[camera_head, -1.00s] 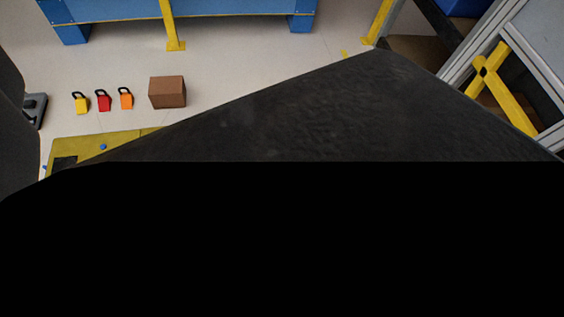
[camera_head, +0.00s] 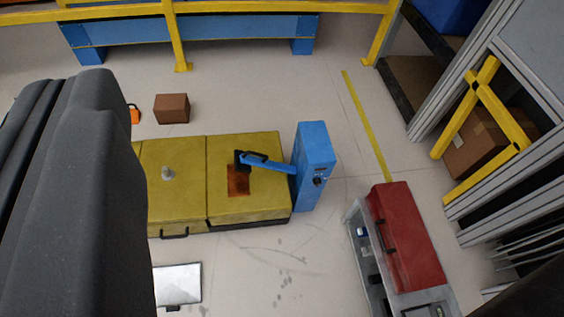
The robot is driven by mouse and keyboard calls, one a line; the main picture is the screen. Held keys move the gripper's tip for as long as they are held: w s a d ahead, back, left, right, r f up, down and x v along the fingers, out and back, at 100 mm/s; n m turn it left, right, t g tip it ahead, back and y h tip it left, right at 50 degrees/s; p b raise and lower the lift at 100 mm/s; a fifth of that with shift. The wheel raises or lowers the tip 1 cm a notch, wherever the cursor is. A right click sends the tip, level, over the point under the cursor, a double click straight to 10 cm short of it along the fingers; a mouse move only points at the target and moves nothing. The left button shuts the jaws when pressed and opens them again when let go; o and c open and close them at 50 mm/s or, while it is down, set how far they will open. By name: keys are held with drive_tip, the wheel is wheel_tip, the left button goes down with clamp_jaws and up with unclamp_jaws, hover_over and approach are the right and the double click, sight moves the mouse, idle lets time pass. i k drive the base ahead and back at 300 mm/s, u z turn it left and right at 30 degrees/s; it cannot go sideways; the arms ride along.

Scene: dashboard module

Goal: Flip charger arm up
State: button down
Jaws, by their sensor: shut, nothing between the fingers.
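The charger is an upright blue box (camera_head: 315,152) at the right end of a long yellow case (camera_head: 218,150). Its blue charger arm (camera_head: 278,166) reaches left from the box, low over the yellow case. The arm ends in a black head with a handle (camera_head: 249,158), above a rusty brown patch (camera_head: 238,182) on the case top. I cannot tell whether the head touches the patch. My gripper's fingers do not show; a large dark grey part, likely my own arm, fills the left side and hides the case's left end.
A red toolbox (camera_head: 405,235) sits on a grey cart (camera_head: 362,262) at right. A silver case (camera_head: 178,284) lies in front of the yellow case. A brown box (camera_head: 172,108) stands behind it. A yellow railing (camera_head: 225,9) runs along the back. Floor between the charger and cart is clear.

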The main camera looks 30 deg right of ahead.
sight(243, 161)
drive_tip(key=z, duration=0.45)
drive_tip(key=i, duration=1)
drive_tip(key=u, duration=0.05)
